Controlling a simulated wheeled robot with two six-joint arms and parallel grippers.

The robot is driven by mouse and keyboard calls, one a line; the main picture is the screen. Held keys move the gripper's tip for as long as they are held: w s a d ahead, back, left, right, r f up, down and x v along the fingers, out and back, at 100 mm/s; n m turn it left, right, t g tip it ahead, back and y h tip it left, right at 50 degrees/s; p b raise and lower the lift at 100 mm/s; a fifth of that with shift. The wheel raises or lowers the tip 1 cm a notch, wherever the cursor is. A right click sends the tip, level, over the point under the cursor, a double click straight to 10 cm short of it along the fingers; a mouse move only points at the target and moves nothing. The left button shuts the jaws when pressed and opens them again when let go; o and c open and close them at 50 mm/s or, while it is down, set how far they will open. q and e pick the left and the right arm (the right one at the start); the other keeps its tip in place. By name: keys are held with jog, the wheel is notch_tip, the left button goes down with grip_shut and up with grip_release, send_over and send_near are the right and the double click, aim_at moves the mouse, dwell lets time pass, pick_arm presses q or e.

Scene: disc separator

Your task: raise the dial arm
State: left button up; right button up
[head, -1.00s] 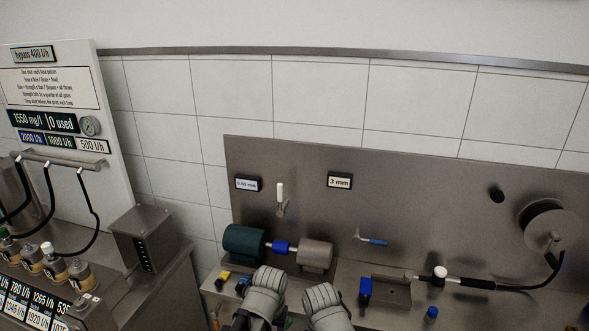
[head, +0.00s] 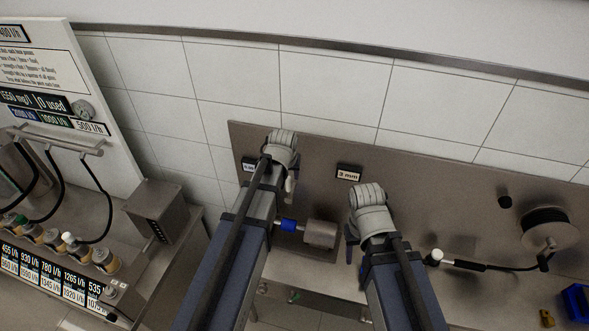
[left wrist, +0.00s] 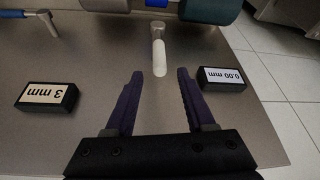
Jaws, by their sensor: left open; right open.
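The dial arm, a metal lever with a white tip (left wrist: 159,58), stands out from the grey panel in the left wrist view. It is mostly hidden beside my arm in the head view (head: 290,185). My left gripper (left wrist: 160,74) is open with purple fingers, one on each side of the lever's white end in the picture. I cannot tell whether they touch it. A 0.00 mm label (left wrist: 221,79) and a 3 mm label (left wrist: 46,97) flank the lever. My right gripper (head: 366,225) is open, right of the 3 mm label; its fingers are mostly hidden.
Below the lever are a blue coupling (head: 289,225) and a grey cylinder (head: 320,234). A reel (head: 550,229) with a hose is at the right. A grey box (head: 160,212) and a bottle station stand at the left.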

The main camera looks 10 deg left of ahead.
aim_at(289, 183)
pick_arm(q)
jog(key=shift+f+b, duration=0.2)
jog(key=shift+b, duration=0.1)
jog(key=b+x, duration=0.6)
jog(key=x, duration=0.1)
jog(key=shift+w+f+b, duration=0.1)
jog(key=shift+f+b, duration=0.1)
jog(key=shift+b, duration=0.2)
jog(key=shift+r, duration=0.1)
grip_shut()
dwell(1.0)
